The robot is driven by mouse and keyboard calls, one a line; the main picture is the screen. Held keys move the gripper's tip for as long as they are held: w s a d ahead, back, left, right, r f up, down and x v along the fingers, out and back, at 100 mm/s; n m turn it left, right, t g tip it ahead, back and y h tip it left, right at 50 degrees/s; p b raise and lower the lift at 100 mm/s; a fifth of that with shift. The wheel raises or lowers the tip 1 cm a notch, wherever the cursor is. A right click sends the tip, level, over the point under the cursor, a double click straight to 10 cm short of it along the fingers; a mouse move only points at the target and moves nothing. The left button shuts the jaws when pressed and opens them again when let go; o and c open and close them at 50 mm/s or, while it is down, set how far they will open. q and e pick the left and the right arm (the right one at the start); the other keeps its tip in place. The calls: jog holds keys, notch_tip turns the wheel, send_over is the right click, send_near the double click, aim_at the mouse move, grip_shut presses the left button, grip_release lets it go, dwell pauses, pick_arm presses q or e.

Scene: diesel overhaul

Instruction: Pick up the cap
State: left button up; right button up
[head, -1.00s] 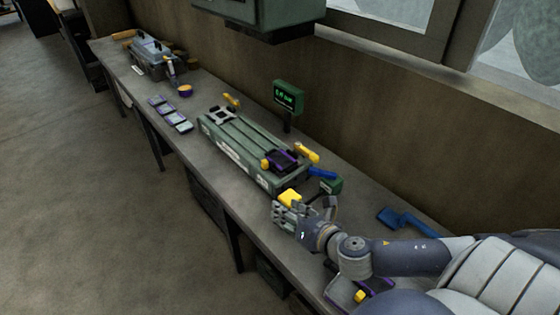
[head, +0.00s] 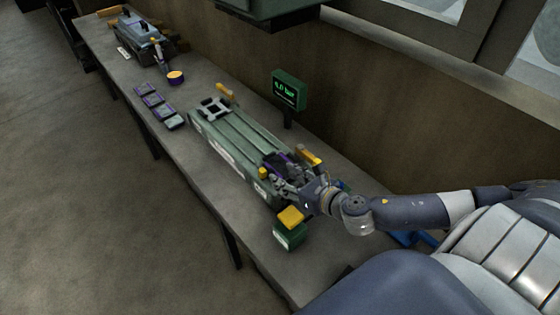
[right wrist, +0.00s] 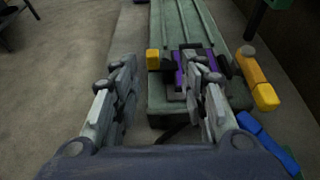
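No part is clearly marked as the cap, and I cannot tell which one it is. A yellow block (head: 290,216) sits at a small green box (head: 289,237) on the bench's near part. A round yellow-topped piece (head: 176,76) lies farther back. My right gripper (head: 284,183) is at the near end of the long green fixture (head: 225,135), close to its purple and dark clamp (head: 277,160). In the right wrist view the gripper (right wrist: 165,76) has its fingers apart with nothing held between them; the clamp (right wrist: 181,75) shows beyond them. My left gripper is out of view.
A yellow handle (right wrist: 259,84) and a blue handle (right wrist: 268,140) lie right of the gripper. A green display (head: 289,90) stands behind the fixture. Several small purple-edged blocks (head: 153,100) and a grey toolbox (head: 139,40) are farther left. The bench's front strip (head: 215,185) is mostly clear.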

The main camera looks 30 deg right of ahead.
aim_at(262, 170)
jog(key=w, duration=0.2)
jog(key=w+a+f, duration=0.1)
jog(key=shift+a+p, duration=0.1)
jog(key=shift+p, duration=0.25)
jog(key=shift+w+f, duration=0.15)
jog(key=shift+w, duration=0.05)
jog(key=shift+w+a+f+p, duration=0.2)
jog(key=shift+w+p, duration=0.1)
jog(key=shift+w, duration=0.15)
jog(key=shift+w+a+f+p, duration=0.15)
jog(key=shift+w+p, duration=0.15)
jog(key=shift+w, duration=0.15)
jog(key=shift+x, duration=1)
jog(key=shift+w+a+f, duration=0.15)
jog(key=shift+w+f, duration=0.2)
jog(key=shift+w, duration=0.1)
jog(key=shift+s, duration=0.1)
jog(key=shift+c, duration=0.2)
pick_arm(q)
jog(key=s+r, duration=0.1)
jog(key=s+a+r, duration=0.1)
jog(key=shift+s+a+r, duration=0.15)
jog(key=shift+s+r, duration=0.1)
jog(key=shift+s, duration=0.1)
pick_arm(e)
jog(key=shift+r, duration=0.1)
grip_shut()
